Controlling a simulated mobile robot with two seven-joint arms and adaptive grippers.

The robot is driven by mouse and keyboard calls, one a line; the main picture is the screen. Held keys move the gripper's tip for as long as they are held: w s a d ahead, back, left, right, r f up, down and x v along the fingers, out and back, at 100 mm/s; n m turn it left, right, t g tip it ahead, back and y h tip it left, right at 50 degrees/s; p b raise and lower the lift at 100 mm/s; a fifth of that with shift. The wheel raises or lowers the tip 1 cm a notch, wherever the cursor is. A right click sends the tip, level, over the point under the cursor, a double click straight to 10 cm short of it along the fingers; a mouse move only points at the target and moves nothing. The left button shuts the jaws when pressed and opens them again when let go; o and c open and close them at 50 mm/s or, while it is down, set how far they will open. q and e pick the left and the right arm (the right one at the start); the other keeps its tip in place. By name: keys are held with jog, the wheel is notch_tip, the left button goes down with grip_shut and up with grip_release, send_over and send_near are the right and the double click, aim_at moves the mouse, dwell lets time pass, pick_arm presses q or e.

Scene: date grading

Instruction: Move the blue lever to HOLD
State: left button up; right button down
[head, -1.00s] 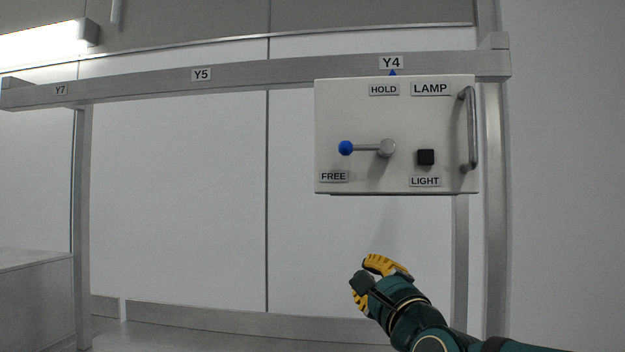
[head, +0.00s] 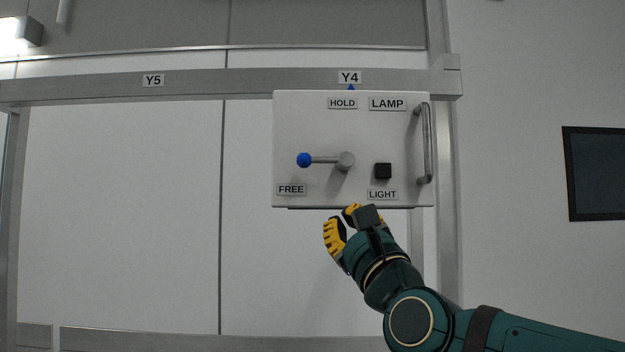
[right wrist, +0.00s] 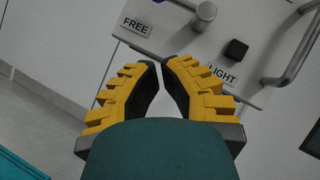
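The blue lever has a round blue knob (head: 304,160) on a grey arm that points left from its pivot (head: 345,161), on a pale box (head: 390,135). The HOLD label (head: 342,103) is above the pivot; the FREE label (head: 291,189) is below the knob. My right gripper (head: 341,214) is just under the box's lower edge, below and right of the knob, and empty. In the right wrist view its yellow fingers (right wrist: 163,64) lean together with a narrow gap between the tips. The pivot (right wrist: 205,12) shows there; the knob is out of frame. My left gripper is not in view.
A black button (head: 383,171) sits above the LIGHT label, right of the lever. A vertical grey handle (head: 427,145) is at the box's right side. A metal rail (head: 200,87) runs behind at the top. The space left of the box is clear.

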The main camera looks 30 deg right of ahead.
aim_at(324, 161)
jog(key=p+x, duration=0.1)
jog(key=x, duration=0.7)
jog(key=shift+w, duration=0.25)
jog(key=shift+w+a+r+p, duration=0.25)
jog(key=shift+r+p, duration=0.15)
jog(key=shift+r, duration=0.15)
jog(key=shift+w+a+r+p, duration=0.15)
jog(key=shift+w+r+p, duration=0.15)
jog(key=shift+r, duration=0.25)
jog(key=shift+w+a+r, duration=0.1)
jog(key=shift+a+r, duration=0.2)
jog(key=shift+r, duration=0.2)
jog(key=shift+w, duration=0.15)
jog(key=shift+w, duration=0.1)
